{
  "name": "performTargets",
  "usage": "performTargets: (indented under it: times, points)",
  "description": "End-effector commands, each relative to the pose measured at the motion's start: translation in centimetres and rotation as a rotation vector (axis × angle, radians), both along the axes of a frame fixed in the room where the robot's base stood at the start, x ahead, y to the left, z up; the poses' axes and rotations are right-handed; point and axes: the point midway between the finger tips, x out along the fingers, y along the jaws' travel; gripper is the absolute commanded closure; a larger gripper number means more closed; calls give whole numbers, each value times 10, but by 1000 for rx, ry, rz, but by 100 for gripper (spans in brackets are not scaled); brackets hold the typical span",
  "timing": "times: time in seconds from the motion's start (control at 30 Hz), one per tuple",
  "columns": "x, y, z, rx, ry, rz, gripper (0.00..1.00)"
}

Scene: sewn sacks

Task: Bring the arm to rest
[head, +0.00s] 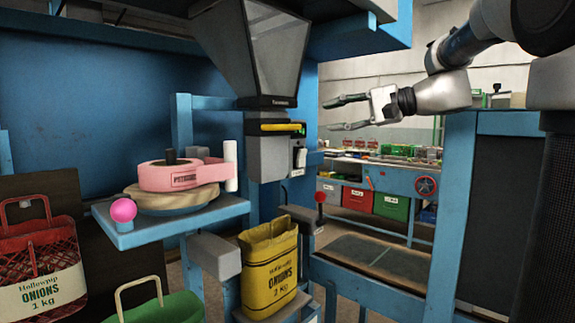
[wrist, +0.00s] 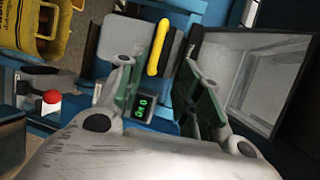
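My gripper (head: 331,114) is raised in the upper right of the head view, with its two dark fingers spread and nothing between them. My arm reaches in from the top right. In the wrist view the fingers of my gripper (wrist: 150,72) are apart, with a yellow bar and a small green-lit display seen between them. A yellow onion sack (head: 268,268) stands upright below the grey hopper (head: 262,50). The sack also shows at the top left of the wrist view (wrist: 58,38).
A blue shelf (head: 175,229) holds a pink device (head: 183,176) and a pink ball knob (head: 123,210). A red sack (head: 42,262) and green sack (head: 165,307) are at lower left. A blue bench (head: 390,180) is behind.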

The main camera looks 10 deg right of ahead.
Motion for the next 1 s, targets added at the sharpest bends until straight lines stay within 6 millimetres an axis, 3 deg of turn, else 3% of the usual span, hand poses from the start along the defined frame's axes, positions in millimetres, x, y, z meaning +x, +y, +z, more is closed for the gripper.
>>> performTargets:
  times: [0.07,0.13,0.27,0.4,0.5,0.6,0.7,0.8,1.0]
  points:
    - [3,-6,-8,-33,7,-23,65]
    - [4,-17,-29,-90,40,-47,65]
    - [-14,-45,-96,-268,151,-93,65]
    - [-71,-75,-173,-573,255,-83,65]
    - [-124,-96,-217,-832,284,-26,65]
    - [-175,-118,-248,-1108,256,68,65]
    - [-210,-132,-264,-1314,188,164,65]
    - [-229,-132,-271,-1408,122,225,65]
    - [-232,-116,-263,-1423,22,250,65]
